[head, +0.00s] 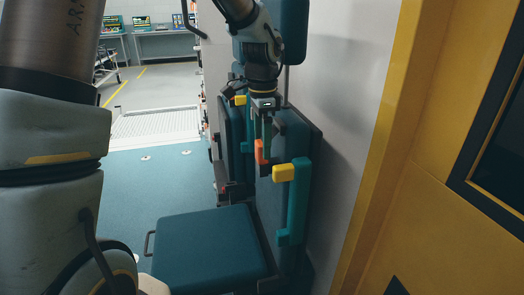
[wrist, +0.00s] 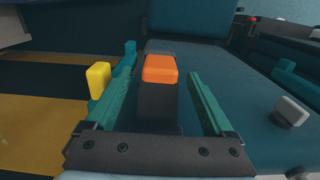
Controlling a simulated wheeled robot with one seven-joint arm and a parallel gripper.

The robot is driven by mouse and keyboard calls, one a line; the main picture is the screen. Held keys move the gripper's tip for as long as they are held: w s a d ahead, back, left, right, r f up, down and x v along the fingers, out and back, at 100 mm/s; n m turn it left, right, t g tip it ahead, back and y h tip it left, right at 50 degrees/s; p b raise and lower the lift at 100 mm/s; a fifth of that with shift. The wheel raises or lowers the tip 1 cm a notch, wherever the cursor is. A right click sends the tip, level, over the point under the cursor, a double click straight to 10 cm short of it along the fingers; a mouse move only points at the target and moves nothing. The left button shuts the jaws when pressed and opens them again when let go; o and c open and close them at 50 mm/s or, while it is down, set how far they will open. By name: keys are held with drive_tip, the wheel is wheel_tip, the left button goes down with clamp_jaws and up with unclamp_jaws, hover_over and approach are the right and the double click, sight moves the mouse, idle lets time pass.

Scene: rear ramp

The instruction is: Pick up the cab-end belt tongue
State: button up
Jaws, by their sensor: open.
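My gripper (head: 262,136) points down beside the upright teal seat back in the head view, its two teal fingers apart. An orange block (head: 261,152) shows at the fingertips. In the wrist view the orange block (wrist: 160,68) tops a dark stalk and lies between the open fingers (wrist: 163,78), with gaps visible on both sides. It looks like a belt piece, but I cannot tell whether it is the cab-end tongue. Whether a finger touches it is not clear.
A yellow-ended teal arm (head: 298,195) stands close right of my gripper; its yellow end (wrist: 98,80) shows left of the fingers in the wrist view. A folded-down seat pad (head: 205,248) lies below. A grey block (wrist: 291,110) is at right. Open floor (head: 140,180) lies left.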

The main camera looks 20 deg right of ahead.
drive_tip(key=shift+f, duration=1.3)
clamp_jaws()
